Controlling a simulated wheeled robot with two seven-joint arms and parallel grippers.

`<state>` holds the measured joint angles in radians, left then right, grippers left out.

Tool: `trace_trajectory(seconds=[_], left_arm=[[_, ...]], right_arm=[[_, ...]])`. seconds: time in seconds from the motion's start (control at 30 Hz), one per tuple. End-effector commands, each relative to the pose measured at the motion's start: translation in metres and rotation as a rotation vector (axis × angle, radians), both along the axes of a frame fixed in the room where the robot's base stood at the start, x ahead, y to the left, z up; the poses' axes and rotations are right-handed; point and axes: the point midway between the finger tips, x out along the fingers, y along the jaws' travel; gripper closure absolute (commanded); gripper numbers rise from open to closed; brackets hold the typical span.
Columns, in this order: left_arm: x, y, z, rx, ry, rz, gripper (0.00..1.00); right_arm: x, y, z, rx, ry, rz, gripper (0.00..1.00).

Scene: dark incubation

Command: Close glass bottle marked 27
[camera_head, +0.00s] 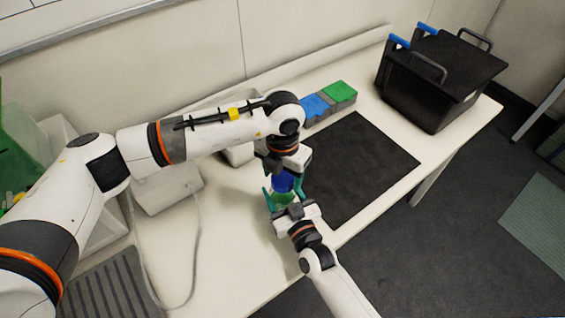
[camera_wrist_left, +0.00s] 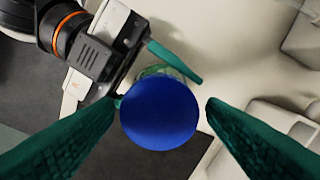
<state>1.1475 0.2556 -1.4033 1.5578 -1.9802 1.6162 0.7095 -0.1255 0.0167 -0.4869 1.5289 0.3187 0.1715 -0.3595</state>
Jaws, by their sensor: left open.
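A blue cap (camera_head: 283,183) sits on top of a glass bottle (camera_head: 283,199). In the left wrist view the round blue cap (camera_wrist_left: 158,114) fills the middle and hides most of the bottle (camera_wrist_left: 163,71); no number is readable. My left gripper (camera_head: 285,174) is directly above the cap, its teal fingers open on either side of it. My right gripper (camera_head: 283,196) comes in from below, its teal fingers around the bottle under the cap. Whether the cap is fully seated cannot be told.
A black mat (camera_head: 362,165) lies right of the grippers. Behind it are blue and green blocks (camera_head: 341,92). A black crate (camera_head: 432,85) with blue-and-grey handles stands at the back right. A white device (camera_head: 167,192) with a cable is at the left.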

Motion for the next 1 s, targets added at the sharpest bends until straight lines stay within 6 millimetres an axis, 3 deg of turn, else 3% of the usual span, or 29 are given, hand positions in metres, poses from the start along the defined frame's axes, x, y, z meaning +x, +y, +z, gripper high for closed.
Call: trace_trajectory(seconds=[0.37,0.4,0.67,0.83,1.0], left_arm=[[0.0001,-0.0003,-0.0074,-0.001,0.000,0.000,0.35],[0.0001,-0.0003,-0.0074,-0.001,0.000,0.000,0.36],[0.0001,-0.0002,-0.0072,-0.001,-0.001,0.000,0.79],[0.0006,0.0000,-0.0068,0.000,-0.002,-0.080,0.80],[0.0008,0.0001,-0.0069,0.000,-0.002,-0.353,0.80]], right_arm=[[-0.0003,0.0001,-0.0005,0.000,0.001,0.000,1.00],[-0.0003,0.0001,-0.0006,0.000,0.001,0.000,1.00],[-0.0002,0.0001,-0.0005,0.000,0.001,0.000,1.00],[-0.0002,0.0000,-0.0005,0.000,0.001,0.000,1.00],[-0.0002,0.0000,-0.0005,0.000,0.001,0.000,1.00]])
